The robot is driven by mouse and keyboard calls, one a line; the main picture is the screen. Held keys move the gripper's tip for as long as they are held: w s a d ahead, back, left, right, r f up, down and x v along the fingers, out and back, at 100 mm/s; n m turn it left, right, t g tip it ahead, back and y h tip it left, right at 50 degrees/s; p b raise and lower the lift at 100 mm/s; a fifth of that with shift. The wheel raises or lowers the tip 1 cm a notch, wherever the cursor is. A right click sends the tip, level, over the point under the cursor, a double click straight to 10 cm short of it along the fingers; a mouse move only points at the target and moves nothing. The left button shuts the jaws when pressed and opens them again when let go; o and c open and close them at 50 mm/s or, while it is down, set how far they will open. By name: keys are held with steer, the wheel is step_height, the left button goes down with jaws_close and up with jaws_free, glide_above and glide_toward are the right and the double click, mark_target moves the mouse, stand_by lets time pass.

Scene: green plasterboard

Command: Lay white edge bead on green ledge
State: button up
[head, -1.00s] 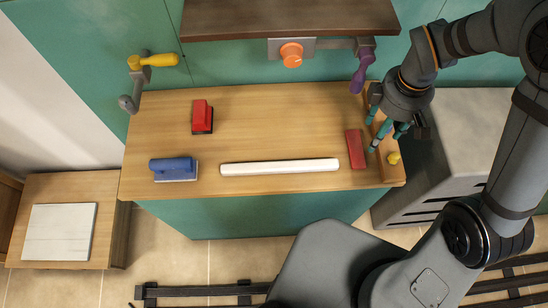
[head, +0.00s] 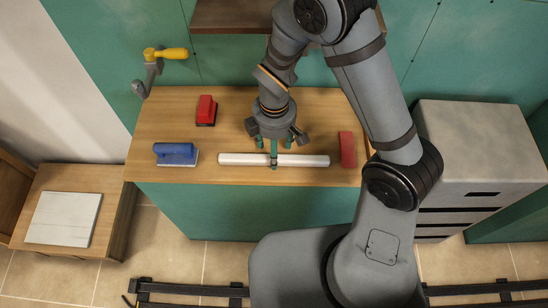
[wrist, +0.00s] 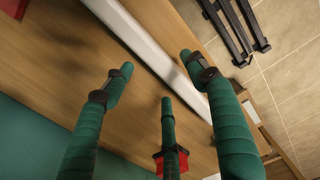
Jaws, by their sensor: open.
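The white edge bead (head: 238,159) lies flat, left to right, near the front edge of the wooden bench top (head: 230,105). It also runs diagonally across the wrist view (wrist: 141,36). My gripper (head: 274,153) points down at the bead's middle, its green fingers spread open and empty. In the wrist view, the three fingertips (wrist: 160,76) are apart around the bead's near edge; whether any touches it I cannot tell. Green panels (head: 450,60) stand behind the bench and green covers its front (head: 215,212). I cannot make out a separate green ledge.
A brown shelf (head: 228,15) overhangs the back. A grey drawer unit (head: 480,150) stands right.

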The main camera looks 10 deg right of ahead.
steer(key=shift+f, duration=1.15)
steer(key=c, duration=0.3)
steer(key=c, duration=1)
